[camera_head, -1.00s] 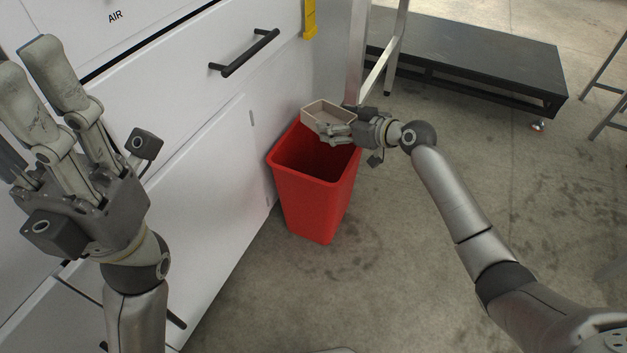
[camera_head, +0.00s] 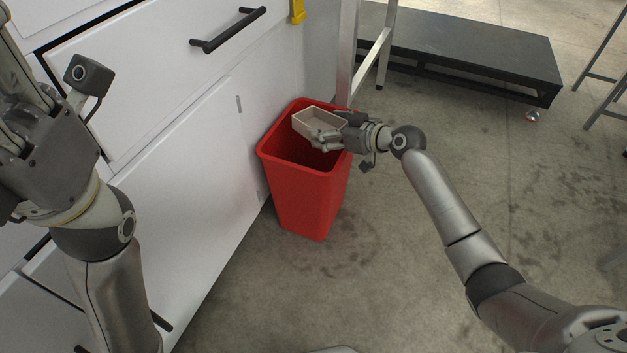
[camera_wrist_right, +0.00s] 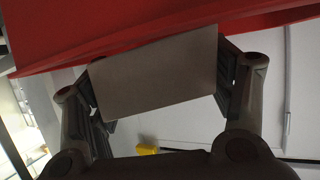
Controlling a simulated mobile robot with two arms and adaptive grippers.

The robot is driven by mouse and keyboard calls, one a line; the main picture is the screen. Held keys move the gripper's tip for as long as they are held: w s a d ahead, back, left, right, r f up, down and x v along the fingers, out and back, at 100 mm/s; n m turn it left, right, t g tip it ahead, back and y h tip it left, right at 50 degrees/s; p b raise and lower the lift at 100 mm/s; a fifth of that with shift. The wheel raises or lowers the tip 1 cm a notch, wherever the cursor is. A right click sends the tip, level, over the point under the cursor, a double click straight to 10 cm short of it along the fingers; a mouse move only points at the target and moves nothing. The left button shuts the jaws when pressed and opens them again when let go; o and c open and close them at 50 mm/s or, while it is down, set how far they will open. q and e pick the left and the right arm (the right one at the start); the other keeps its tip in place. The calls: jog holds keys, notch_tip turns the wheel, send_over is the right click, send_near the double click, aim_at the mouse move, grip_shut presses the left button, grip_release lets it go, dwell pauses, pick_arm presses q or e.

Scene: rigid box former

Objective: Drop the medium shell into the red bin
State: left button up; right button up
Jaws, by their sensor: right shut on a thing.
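The medium shell (camera_head: 308,122) is a small, shallow, open beige box. In the head view it is over the mouth of the red bin (camera_head: 303,200), near the back rim. My right gripper (camera_head: 328,139) is shut on the shell from the right side. In the right wrist view the shell (camera_wrist_right: 155,75) shows as a flat grey-brown face between the two fingers, with the red bin (camera_wrist_right: 60,38) behind it. My left gripper (camera_head: 40,150) is at the left edge, its fingers cut off by the frame and its hold unclear.
A white cabinet (camera_head: 190,130) with black handles stands left of the bin. A metal frame leg (camera_head: 347,60) rises behind it. A low black platform (camera_head: 470,50) lies at the back right. The grey floor around the bin's front and right is clear.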

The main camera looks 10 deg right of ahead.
jog(key=o, duration=1.1)
jog(key=shift+s+d, duration=0.1)
jog(key=v, duration=1.1)
jog(key=shift+s+d+r, duration=0.25)
